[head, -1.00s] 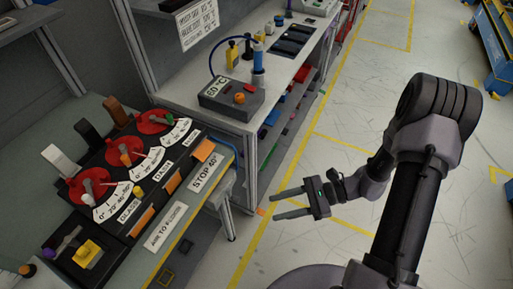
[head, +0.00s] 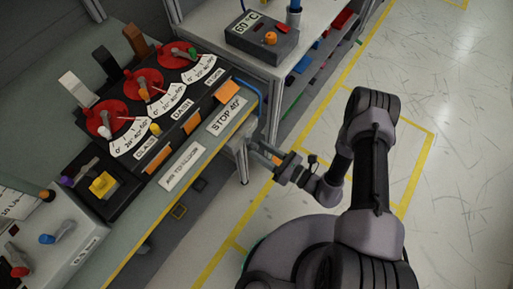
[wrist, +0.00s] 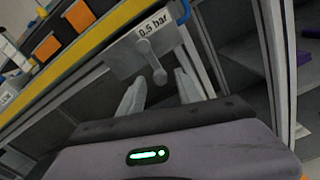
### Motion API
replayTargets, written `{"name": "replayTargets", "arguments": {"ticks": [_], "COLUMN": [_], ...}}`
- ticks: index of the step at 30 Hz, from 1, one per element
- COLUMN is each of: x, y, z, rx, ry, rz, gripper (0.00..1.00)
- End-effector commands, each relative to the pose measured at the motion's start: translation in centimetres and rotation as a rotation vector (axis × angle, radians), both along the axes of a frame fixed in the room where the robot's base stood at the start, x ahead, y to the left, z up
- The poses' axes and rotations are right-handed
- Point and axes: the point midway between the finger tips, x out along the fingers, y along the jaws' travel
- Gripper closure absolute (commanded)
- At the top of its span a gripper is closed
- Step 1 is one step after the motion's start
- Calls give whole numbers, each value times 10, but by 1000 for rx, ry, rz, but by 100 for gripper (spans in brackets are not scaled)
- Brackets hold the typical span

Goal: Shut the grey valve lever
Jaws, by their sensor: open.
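The grey valve lever (wrist: 153,63) shows in the wrist view on a grey plate (wrist: 122,62) with a "0.5 bar" label. Its arm slants down and right from a round pivot, and its rounded end appears ahead of the gap between my fingers. My gripper (wrist: 160,88) is open, one finger to each side of the lever's end. I cannot tell how far off the lever is; no contact is visible.
The bench's front edge (head: 175,198) carries a yellow strip. A "60 °C" box (head: 262,40) is behind. Floor at right is clear.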

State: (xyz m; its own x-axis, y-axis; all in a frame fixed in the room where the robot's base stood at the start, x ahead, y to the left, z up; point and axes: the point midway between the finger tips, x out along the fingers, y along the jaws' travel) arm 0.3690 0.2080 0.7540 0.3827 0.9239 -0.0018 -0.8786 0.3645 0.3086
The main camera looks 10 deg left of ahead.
Motion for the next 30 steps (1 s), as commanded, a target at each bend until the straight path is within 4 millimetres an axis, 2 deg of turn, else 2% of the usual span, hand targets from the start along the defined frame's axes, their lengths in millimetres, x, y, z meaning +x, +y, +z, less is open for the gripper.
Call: {"name": "replayTargets", "arguments": {"ticks": [3, 6, 14, 21, 30], "x": [6, 8, 9, 9, 9], "y": [14, 19, 21, 21, 21], "z": [-1, 0, 1, 1, 1], "rx": [0, 0, 1, 1, 7], "ry": [-2, -1, 0, 0, 14], "rz": [3, 1, 0, 0, 0], "gripper": [59, 59, 59, 100, 100]}}
